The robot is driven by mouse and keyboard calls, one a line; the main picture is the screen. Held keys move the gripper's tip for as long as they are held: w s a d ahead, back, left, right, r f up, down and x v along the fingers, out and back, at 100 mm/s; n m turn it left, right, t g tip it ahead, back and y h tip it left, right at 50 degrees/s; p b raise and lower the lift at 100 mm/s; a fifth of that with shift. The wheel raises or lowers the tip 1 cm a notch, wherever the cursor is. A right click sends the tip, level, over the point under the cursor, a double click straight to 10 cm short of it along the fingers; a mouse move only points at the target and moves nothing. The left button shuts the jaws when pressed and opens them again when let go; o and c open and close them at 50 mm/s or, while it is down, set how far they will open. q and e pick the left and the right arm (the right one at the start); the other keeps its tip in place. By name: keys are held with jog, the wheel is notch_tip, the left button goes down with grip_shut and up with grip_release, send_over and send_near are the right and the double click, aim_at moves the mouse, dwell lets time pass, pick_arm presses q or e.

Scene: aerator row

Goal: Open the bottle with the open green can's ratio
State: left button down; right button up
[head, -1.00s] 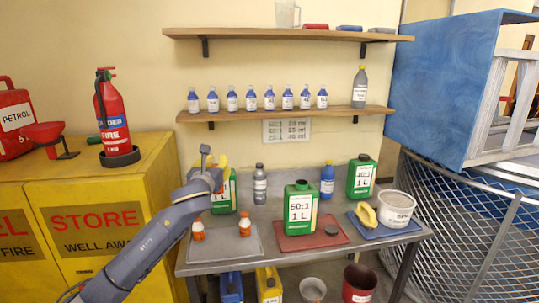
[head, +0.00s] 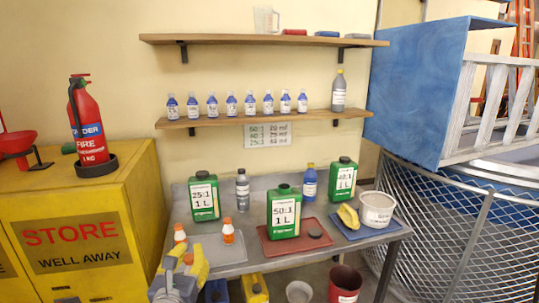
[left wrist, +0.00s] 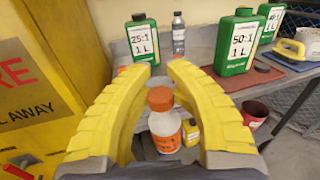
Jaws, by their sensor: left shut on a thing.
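The 50:1 green can (head: 284,215) stands on a red tray (head: 268,246). Its neck shows no black cap, and a dark round cap (head: 315,233) lies beside it. The 25:1 green can (head: 204,202) and the far-right green can (head: 343,182) have black caps on. My left gripper (head: 188,262), its yellow fingers in front of the bench, is shut on an orange-capped bottle (left wrist: 163,125), upright between the fingers in the left wrist view; its label is unreadable. Two more small orange bottles (head: 228,231) (head: 180,234) show at the grey tray. My right gripper is out of view.
Small blue bottles (head: 231,105) line the lower shelf. A ratio chart (head: 267,134) hangs below. A grey bottle (head: 242,187) and blue bottle (head: 309,182) stand at the bench back. A yellow cabinet (head: 130,190) is left; a white tub (head: 376,209) is right.

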pick_arm(q)
jog(key=s+f, duration=0.1)
jog(key=f, duration=0.1)
jog(key=s+f, duration=0.1)
jog(key=f, duration=0.2)
jog(key=shift+s+f, duration=0.35)
jog(key=shift+s, duration=0.05)
jog(key=d+f+m+g+h, duration=0.4)
jog(key=d+m+h, duration=0.4)
jog(key=d+h, duration=0.5)
jog(key=w+a+r+n+t+y, duration=0.1)
jog(key=w+r+y, duration=0.2)
jog(key=w+r, duration=0.95)
jog(key=w+a+r+n+t+y, duration=0.2)
jog(key=w+a+r+n+y, duration=0.25)
jog(key=w+a+r, duration=0.7)
jog(key=w+a+f+n+y, duration=0.1)
jog(key=w+a+f+y, duration=0.2)
jog(key=w+a+y, duration=0.15)
notch_tip(320, 180, down, 19)
jog(key=shift+f+t+h, duration=0.2)
jog(key=shift+t+h, duration=0.1)
jog(key=shift+t, duration=0.1)
jog(key=shift+d+f, duration=0.1)
